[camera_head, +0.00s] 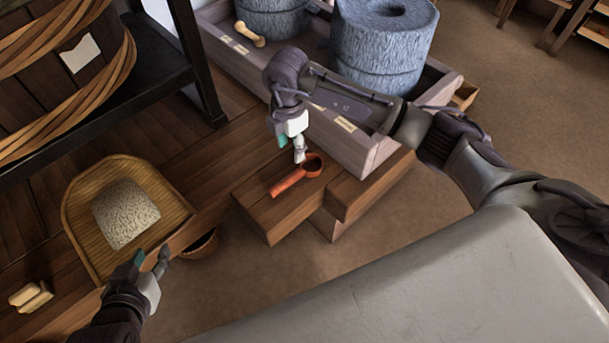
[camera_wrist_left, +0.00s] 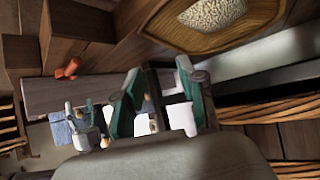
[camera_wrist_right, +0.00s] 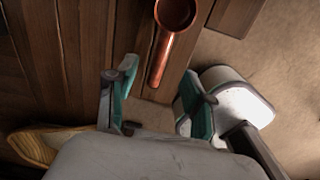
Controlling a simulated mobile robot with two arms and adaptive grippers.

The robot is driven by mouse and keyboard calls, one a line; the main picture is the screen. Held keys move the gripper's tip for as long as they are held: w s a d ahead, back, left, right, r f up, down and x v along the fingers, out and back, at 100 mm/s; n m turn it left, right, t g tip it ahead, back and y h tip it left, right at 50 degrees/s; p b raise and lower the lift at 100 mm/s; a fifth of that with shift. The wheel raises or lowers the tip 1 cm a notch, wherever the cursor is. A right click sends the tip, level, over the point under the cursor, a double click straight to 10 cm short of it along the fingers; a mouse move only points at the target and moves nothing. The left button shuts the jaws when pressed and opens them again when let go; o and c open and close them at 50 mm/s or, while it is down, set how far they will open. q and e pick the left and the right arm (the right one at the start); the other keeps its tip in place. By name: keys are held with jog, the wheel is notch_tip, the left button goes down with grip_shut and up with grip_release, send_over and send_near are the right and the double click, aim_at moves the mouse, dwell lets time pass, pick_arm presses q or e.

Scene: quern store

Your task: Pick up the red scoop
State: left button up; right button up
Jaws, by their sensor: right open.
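The red scoop (camera_head: 297,176) lies on a wooden step at the middle of the head view, its bowl toward the upper right and its handle toward the lower left. My right gripper (camera_head: 299,157) is just above the bowl end. In the right wrist view the scoop (camera_wrist_right: 172,30) is ahead of my right gripper (camera_wrist_right: 158,95), which is open with nothing between its fingers. The scoop also shows small in the left wrist view (camera_wrist_left: 68,70). My left gripper (camera_head: 152,260) is beside the woven tray; its fingers stand apart and empty in the left wrist view (camera_wrist_left: 160,85).
A woven tray (camera_head: 82,222) holds pale grain at the left. Grey millstones (camera_head: 382,45) stand in a wooden trough (camera_head: 380,148) behind the scoop. A small bowl (camera_head: 202,246) is below the tray edge. A dark-framed stand (camera_head: 205,90) rises at the upper left.

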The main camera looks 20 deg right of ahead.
jog(key=b, duration=0.1)
send_over(290, 177)
jog(key=w, duration=0.1)
jog(key=f, duration=0.4)
jog(key=d+f, duration=0.1)
jog(key=f, duration=0.1)
jog(key=shift+f, duration=0.15)
jog(key=shift+a+f+b, duration=0.1)
jog(key=shift+f+b, duration=0.25)
jog(key=f, duration=0.1)
jog(key=f+b, duration=0.1)
jog(key=f, duration=0.1)
jog(key=s+f, duration=0.1)
jog(key=shift+a+f+b, duration=0.15)
jog(key=shift+a+b, duration=0.2)
jog(key=shift+f, duration=0.2)
pick_arm(q)
jog(key=w+d+r+t+h, duration=0.1)
jog(key=w+r+t, duration=0.1)
jog(key=r+t, duration=0.3)
jog(key=w+d+r+t+h, duration=0.2)
jog(key=r+t, duration=0.3)
jog(key=r, duration=0.4)
jog(key=shift+w+d+r, duration=0.2)
jog(key=shift+w+r, duration=0.1)
jog(key=shift+r, duration=0.05)
pick_arm(e)
grip_shut()
